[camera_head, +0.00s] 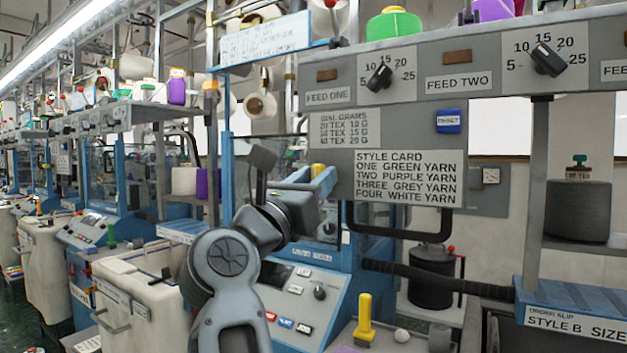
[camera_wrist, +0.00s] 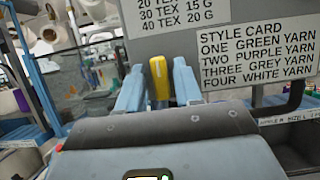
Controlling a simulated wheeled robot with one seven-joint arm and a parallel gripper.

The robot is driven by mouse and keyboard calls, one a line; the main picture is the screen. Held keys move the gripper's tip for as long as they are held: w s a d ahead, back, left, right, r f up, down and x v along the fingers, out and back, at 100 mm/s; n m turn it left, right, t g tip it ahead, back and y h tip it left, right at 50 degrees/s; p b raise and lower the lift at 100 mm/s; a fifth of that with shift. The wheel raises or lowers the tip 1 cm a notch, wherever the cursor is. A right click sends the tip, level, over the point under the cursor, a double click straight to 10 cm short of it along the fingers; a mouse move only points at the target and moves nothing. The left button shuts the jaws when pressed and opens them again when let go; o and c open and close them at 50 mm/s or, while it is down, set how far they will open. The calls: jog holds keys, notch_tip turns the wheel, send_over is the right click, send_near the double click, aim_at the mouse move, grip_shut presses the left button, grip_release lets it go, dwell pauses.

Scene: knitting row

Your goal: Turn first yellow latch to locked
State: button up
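A yellow latch handle (camera_wrist: 158,80) stands upright between the two light blue fingers of my gripper (camera_wrist: 159,88) in the wrist view. A narrow gap shows on each side of it, so the fingers look open around it rather than pressed on it. Its base is hidden behind my gripper's body. In the head view my gripper (camera_head: 318,184) is in front of the machine, left of the style card, and its fingers and the latch are mostly hidden there. A second yellow handle (camera_head: 365,318) stands upright at the lower middle.
The grey panel (camera_head: 340,180) with the style card (camera_head: 408,178) is close behind and right of my gripper. A black tube handle (camera_head: 400,232) hangs below it. A sloped control panel (camera_head: 300,300) is underneath. A cream bin (camera_head: 140,300) stands at left.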

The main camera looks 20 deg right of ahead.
grip_shut()
jog(key=shift+f+m+b, duration=0.2)
jog(key=shift+m+b, duration=0.1)
jog(key=shift+b, duration=0.45)
jog(key=m+g+b, duration=0.3)
jog(key=m+b, duration=0.3)
jog(key=m, duration=0.1)
jog(key=m+g+b, duration=0.3)
jog(key=m+b, duration=0.2)
jog(key=m, duration=0.2)
jog(key=m+g+b, duration=0.3)
jog(key=m+b, duration=0.3)
jog(key=m, duration=0.1)
jog(key=shift+r+m+y+b, duration=0.25)
jog(key=shift+m+y+b, duration=0.05)
jog(key=shift+m, duration=0.1)
